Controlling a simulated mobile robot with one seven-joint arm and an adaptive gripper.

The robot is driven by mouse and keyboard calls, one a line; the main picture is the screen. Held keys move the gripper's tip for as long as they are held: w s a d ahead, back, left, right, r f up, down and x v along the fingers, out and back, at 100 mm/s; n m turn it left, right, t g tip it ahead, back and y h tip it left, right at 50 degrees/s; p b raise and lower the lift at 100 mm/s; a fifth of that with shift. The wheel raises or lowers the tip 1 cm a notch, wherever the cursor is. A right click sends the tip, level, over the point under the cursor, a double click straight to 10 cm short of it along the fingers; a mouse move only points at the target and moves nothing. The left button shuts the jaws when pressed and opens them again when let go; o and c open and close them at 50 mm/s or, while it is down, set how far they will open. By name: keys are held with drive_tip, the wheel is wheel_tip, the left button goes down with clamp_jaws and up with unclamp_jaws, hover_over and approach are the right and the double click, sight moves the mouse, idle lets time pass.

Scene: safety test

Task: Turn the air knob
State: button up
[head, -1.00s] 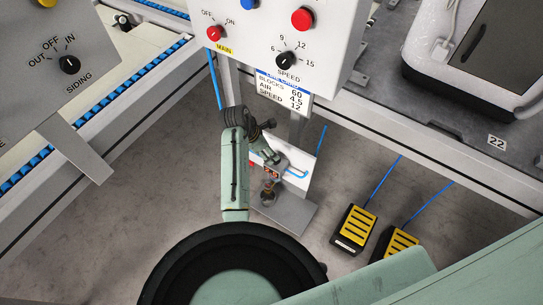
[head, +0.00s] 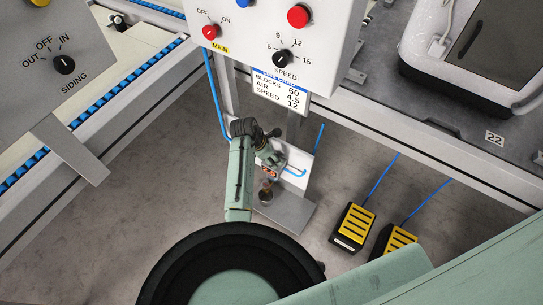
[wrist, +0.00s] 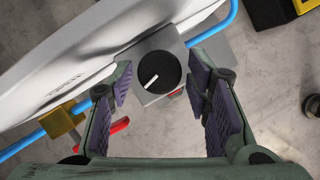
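In the wrist view, a round black knob (wrist: 157,72) with a white pointer line sits on a grey square block (wrist: 160,44); its pointer slants down-left. My gripper (wrist: 160,100) is open, with one finger to the left and one to the right of the knob, apart from it. In the head view, my gripper (head: 271,160) is at the small white panel (head: 301,160) under the control box and hides the knob. A small red readout (head: 268,172) is mostly covered there, so I cannot read it. A sign (head: 279,90) reads air 4.5.
The control box (head: 330,30) with a SPEED knob (head: 283,58) and red buttons hangs above. Blue hose (wrist: 213,28) and a red-handled brass valve (wrist: 62,122) lie near the fingers. Yellow pedals (head: 353,225) stand on the floor at right.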

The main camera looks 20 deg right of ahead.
drive_tip(key=c, duration=0.8)
drive_tip(key=shift+c, duration=0.2)
drive_tip(key=shift+r, duration=0.1)
drive_tip(key=m+g+p, duration=0.1)
drive_tip(key=m+p, duration=0.1)
drive_tip(key=m, duration=0.1)
drive_tip(key=shift+w+m+g, duration=0.1)
drive_tip(key=shift+m+g, duration=0.2)
drive_tip(key=shift+m, duration=0.1)
drive_tip(key=m+g, duration=0.1)
drive_tip(key=m, duration=0.1)
drive_tip(key=shift+w+m, duration=0.1)
drive_tip(key=shift+m, duration=0.2)
drive_tip(key=shift+d+m+g+y, duration=0.1)
drive_tip(key=shift+m+g+y, duration=0.45)
drive_tip(key=shift+m, duration=1.25)
